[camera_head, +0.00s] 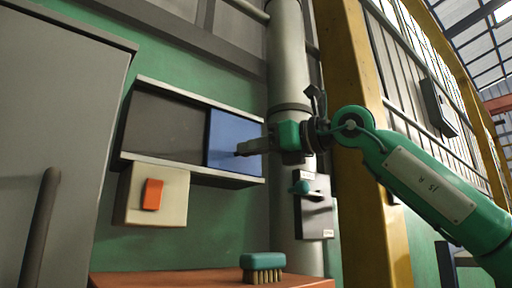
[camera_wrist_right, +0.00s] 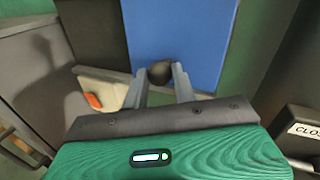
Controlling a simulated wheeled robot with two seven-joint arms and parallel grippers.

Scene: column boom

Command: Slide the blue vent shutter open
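The blue vent shutter (camera_head: 235,138) is a flat panel at the right end of a pale-framed vent on the green wall. Left of it in the frame is a dark grey area (camera_head: 166,127). My right gripper (camera_head: 240,152) reaches in front of the shutter from the right. In the right wrist view the blue panel (camera_wrist_right: 180,30) fills the upper middle. A dark round knob (camera_wrist_right: 160,72) shows between the two fingertips of my right gripper (camera_wrist_right: 159,80). The fingers stand apart with little room beside the knob; I cannot tell whether they press it. My left gripper is not in view.
Below the vent is a cream box (camera_head: 172,207) with an orange switch (camera_head: 152,194). A grey pipe (camera_head: 290,70) and a lever box (camera_head: 314,210) stand right of the shutter. A brush (camera_head: 262,266) lies on an orange-brown surface (camera_head: 190,280). A grey cabinet (camera_head: 60,110) is at left.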

